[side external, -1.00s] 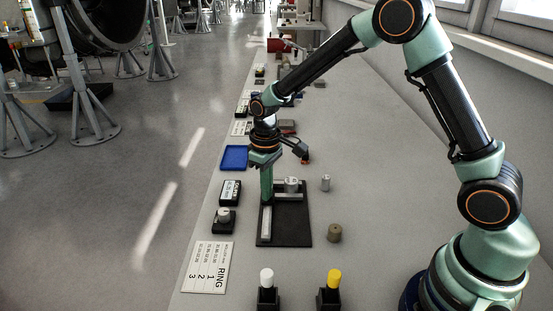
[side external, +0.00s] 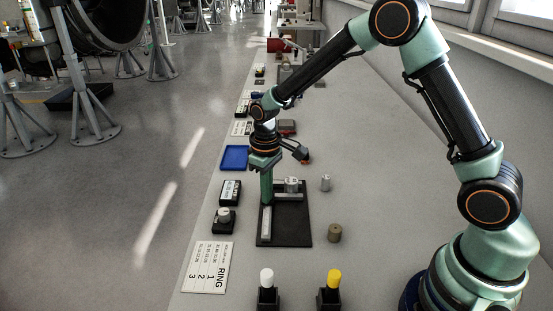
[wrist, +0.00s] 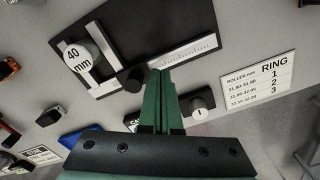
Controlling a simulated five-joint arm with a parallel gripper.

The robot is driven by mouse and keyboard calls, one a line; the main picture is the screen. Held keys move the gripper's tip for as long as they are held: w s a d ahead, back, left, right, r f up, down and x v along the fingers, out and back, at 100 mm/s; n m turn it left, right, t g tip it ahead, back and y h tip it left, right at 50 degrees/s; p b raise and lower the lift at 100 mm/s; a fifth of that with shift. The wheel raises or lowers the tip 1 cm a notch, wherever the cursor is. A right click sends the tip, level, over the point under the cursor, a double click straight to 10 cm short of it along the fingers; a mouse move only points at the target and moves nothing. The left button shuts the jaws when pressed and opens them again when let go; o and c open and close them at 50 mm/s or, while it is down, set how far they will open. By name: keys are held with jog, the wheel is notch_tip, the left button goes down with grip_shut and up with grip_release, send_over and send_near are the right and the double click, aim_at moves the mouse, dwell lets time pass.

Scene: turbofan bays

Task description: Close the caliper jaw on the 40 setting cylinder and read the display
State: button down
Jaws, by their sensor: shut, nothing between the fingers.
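The 40 setting cylinder (wrist: 76,56), silver with "40 mm" on its top, sits at the caliper jaws on a black board (wrist: 150,20). It also shows in the side view (side external: 291,185). The caliper has a pale scale beam (wrist: 185,53) and a black knob (wrist: 133,79). My gripper (wrist: 159,75) is shut and empty, its green fingertips just right of the knob in the wrist view; I cannot tell whether they touch it. In the side view my gripper (side external: 266,200) is low over the board. The display (side external: 231,192) stands left of the board; its reading is too small to make out.
A grey-knobbed black box (side external: 223,219) and a RING card (side external: 207,266) lie left of the board. A blue tray (side external: 234,157) is behind. A small silver cylinder (side external: 326,183) and a brown one (side external: 334,233) stand right.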

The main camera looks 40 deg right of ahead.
jog(key=shift+f, duration=1.25)
jog(key=shift+w+d, duration=0.3)
jog(key=shift+w, duration=0.05)
dwell(0.9)
jog(key=shift+s+a, duration=0.15)
jog(key=shift+a, duration=0.05)
jog(key=shift+s+a, duration=0.25)
jog(key=shift+s, duration=0.1)
jog(key=shift+r, duration=0.1)
notch_tip(320, 180, up, 7)
dwell(0.9)
